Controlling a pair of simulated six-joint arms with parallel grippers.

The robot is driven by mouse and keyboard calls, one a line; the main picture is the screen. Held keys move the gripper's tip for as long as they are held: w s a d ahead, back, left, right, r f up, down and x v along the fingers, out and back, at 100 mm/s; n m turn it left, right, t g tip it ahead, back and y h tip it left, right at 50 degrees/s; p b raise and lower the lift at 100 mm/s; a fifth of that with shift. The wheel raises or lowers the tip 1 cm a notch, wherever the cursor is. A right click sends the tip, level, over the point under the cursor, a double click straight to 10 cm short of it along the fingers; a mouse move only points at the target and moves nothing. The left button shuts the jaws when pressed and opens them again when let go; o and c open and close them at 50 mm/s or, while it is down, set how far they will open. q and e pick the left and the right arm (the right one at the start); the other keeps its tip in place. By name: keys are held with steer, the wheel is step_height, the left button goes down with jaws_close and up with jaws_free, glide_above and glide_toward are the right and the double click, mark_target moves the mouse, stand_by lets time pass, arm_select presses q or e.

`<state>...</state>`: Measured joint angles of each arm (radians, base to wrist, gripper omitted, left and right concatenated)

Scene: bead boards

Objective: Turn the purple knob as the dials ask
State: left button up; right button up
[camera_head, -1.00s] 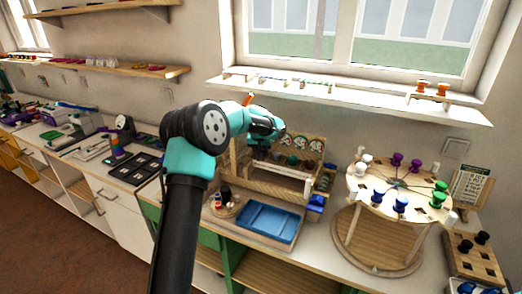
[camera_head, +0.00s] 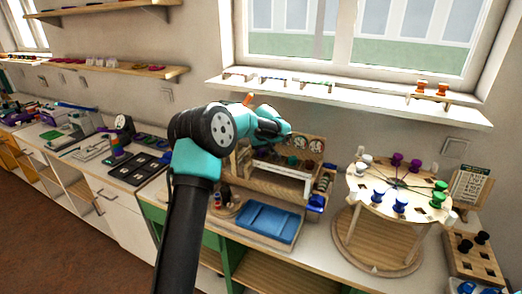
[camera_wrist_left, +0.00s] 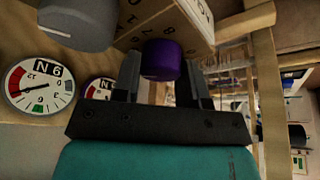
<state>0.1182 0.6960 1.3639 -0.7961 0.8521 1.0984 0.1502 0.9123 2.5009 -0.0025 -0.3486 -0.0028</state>
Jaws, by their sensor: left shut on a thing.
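The purple knob (camera_wrist_left: 162,62) sits on a wooden block, between the two dark fingers of my left gripper (camera_wrist_left: 161,66) in the left wrist view. The fingers are shut on it, one on each side. To its left are a round dial (camera_wrist_left: 40,86) with a red and green rim, a black pointer and a label reading N 6, and a second dial (camera_wrist_left: 98,89) partly hidden by the gripper. In the head view my left arm reaches to the wooden dial rack (camera_head: 286,178) and hides the knob and fingertips. My right gripper is not in view.
A grey knob (camera_wrist_left: 82,22) is close beside the gripper in the left wrist view. A blue tray (camera_head: 268,222) lies in front of the rack. A round wooden stand (camera_head: 377,266) with coloured pegs is at right. A window sill (camera_head: 350,104) runs above.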

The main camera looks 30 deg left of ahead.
arm_select(q)
steer(key=o, duration=0.9)
steer(key=shift+o, duration=0.2)
steer(key=v, duration=1.7)
steer(key=shift+r, duration=0.25)
